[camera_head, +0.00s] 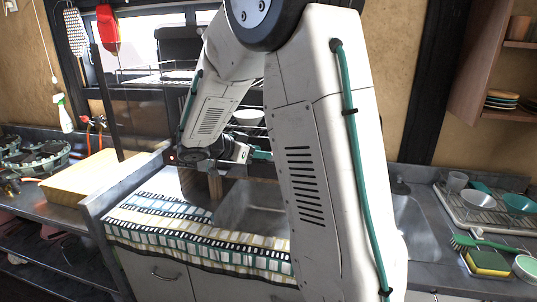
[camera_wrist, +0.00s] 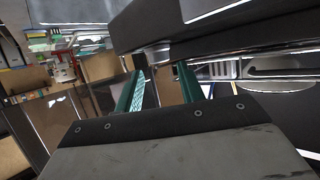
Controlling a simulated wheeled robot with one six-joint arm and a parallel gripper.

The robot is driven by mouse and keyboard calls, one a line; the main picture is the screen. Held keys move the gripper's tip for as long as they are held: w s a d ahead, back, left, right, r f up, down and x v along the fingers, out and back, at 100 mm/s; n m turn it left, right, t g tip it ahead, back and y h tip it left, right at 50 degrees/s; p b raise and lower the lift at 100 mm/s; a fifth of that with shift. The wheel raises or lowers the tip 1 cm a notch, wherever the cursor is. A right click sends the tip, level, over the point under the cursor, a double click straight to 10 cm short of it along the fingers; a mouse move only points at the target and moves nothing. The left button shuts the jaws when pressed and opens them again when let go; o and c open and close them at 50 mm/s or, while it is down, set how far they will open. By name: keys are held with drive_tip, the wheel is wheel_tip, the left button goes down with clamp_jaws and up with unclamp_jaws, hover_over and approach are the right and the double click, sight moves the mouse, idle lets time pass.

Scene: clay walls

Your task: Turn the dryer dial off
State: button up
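The dish dryer (camera_head: 250,130), a dark unit with wire racks and a bowl, stands on the counter behind my arm, which hides much of it. In the wrist view a dark, box-like body (camera_wrist: 230,35) fills the upper right, close to my gripper. A small silvery knob-like part (camera_wrist: 155,56) sits under its lower edge; I cannot tell for certain that it is the dial or how it is set. My gripper (camera_wrist: 160,75) has two teal fingers spread apart, with nothing held between them. The knob-like part appears near the fingertips; contact is unclear. In the head view my gripper (camera_head: 262,154) is partly hidden.
A wooden board (camera_head: 85,178) lies at left. A drying tray with bowls (camera_head: 485,207) and a green brush with a sponge (camera_head: 488,262) are at right.

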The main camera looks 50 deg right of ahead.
drive_tip(key=shift+x, duration=2.2)
drive_tip(key=c, duration=0.7)
drive_tip(key=shift+s, duration=0.1)
drive_tip(key=n+t, duration=0.4)
drive_tip(key=t, duration=0.1)
drive_tip(key=shift+s, duration=0.35)
drive_tip(key=shift+s+d+n+t+y, duration=0.1)
drive_tip(key=shift+n+t+y, duration=0.55)
drive_tip(key=shift+n+t, duration=0.55)
drive_tip(key=shift+s+n+t+y, duration=0.1)
drive_tip(key=shift+n+t+y, duration=0.55)
drive_tip(key=shift+n+t, duration=0.5)
drive_tip(key=shift+n, duration=0.25)
